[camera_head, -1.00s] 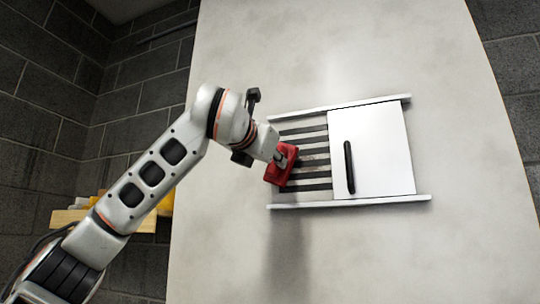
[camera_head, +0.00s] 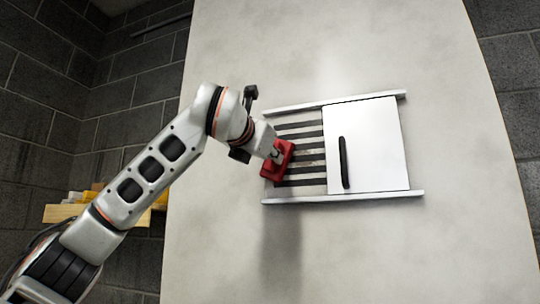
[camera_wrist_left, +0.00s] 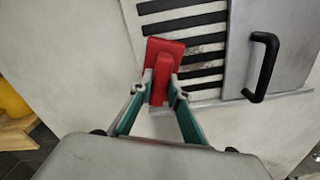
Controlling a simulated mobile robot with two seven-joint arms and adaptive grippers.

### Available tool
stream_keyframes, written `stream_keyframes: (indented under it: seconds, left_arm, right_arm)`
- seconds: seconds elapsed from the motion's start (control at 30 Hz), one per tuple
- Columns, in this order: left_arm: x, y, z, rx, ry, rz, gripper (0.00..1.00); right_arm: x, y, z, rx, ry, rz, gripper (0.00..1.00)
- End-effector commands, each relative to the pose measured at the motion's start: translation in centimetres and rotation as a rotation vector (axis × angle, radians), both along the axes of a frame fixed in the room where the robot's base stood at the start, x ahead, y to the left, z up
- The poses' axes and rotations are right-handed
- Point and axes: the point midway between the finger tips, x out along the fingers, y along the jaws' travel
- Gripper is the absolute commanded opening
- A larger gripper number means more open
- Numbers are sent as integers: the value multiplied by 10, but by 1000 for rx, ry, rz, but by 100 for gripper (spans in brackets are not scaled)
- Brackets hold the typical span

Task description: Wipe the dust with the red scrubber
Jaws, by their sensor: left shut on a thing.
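The red scrubber (camera_head: 277,164) is held by my left gripper (camera_head: 272,150) at the left edge of the slatted vent in the head view. In the left wrist view my left gripper (camera_wrist_left: 159,92) has its fingers shut on both sides of the scrubber (camera_wrist_left: 160,68), whose pad lies over the slat ends. Whether the pad touches the slats is unclear. The vent's dark slats (camera_head: 305,155) are partly bare on the left; pale, brownish dust marks show between them in the wrist view (camera_wrist_left: 200,57). My right gripper is not in view.
A white sliding door (camera_head: 373,140) with a black handle (camera_head: 344,162) covers the vent's right part, between an upper rail (camera_head: 335,103) and a lower rail (camera_head: 345,198). A wooden shelf (camera_head: 70,213) with yellow items stands at the left. The pale panel around is clear.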

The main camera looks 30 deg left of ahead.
Motion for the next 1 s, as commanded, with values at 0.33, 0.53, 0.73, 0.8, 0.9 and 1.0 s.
stream_keyframes:
  seconds: [0.33, 0.53, 0.73, 0.8, 0.9, 1.0]
  left_arm:
    - [6, 1, 1, 0, -1, 0, 0]
    - [10, 2, 1, 0, -1, 0, 0]
    - [13, 3, 1, 0, -1, 0, 0]
    - [14, 3, 1, 0, -1, 0, 0]
    - [15, 3, 1, 0, -1, 0, 0]
    - [15, 1, 0, 0, -1, 0, 0]
  right_arm:
    - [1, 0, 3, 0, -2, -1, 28]
    - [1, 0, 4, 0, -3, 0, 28]
    - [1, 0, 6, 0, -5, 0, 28]
    - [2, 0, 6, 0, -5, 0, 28]
    - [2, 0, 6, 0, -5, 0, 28]
    - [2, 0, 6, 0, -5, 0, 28]
